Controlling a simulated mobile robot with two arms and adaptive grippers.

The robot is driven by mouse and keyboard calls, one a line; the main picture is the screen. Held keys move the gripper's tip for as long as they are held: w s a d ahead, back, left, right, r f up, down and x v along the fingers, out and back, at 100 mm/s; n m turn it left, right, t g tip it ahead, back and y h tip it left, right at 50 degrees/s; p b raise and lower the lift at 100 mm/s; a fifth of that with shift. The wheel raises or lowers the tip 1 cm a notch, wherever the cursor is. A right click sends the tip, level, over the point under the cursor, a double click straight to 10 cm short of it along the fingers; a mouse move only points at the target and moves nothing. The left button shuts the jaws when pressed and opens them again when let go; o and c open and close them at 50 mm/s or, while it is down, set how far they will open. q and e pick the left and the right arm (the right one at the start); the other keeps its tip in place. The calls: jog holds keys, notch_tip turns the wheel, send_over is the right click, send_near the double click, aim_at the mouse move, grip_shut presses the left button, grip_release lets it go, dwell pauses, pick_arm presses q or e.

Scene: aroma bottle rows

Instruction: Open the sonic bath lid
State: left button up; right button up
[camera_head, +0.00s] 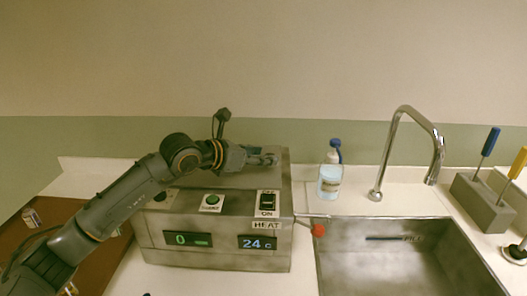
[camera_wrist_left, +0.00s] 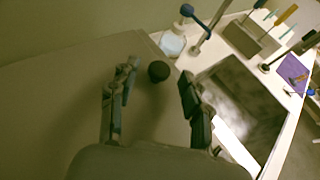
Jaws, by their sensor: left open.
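The sonic bath (camera_head: 215,232) is a metal box left of the sink, with a green 0 display, a 24 C display and a HEAT switch. Its lid (camera_head: 210,181) lies flat on top and looks closed. My left gripper (camera_head: 268,159) reaches in from the left, over the right part of the lid. In the left wrist view its two fingers are spread, with a round black knob (camera_wrist_left: 159,71) on the lid between their tips. I cannot tell whether either finger touches the knob. In the head view the knob is hidden by the gripper. My right gripper is not in view.
A wash bottle with a blue cap (camera_head: 330,182) stands right of the bath. A tap (camera_head: 400,115) rises behind the steel sink (camera_head: 385,225). A red-tipped lever (camera_head: 318,230) sticks out from the bath's right side. A grey tool block (camera_head: 482,205) stands at the far right.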

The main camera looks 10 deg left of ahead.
pick_arm(q)
jog(key=shift+w+d+f, duration=0.25)
jog(key=shift+w+d, duration=0.05)
jog(key=shift+w, duration=0.1)
grip_shut()
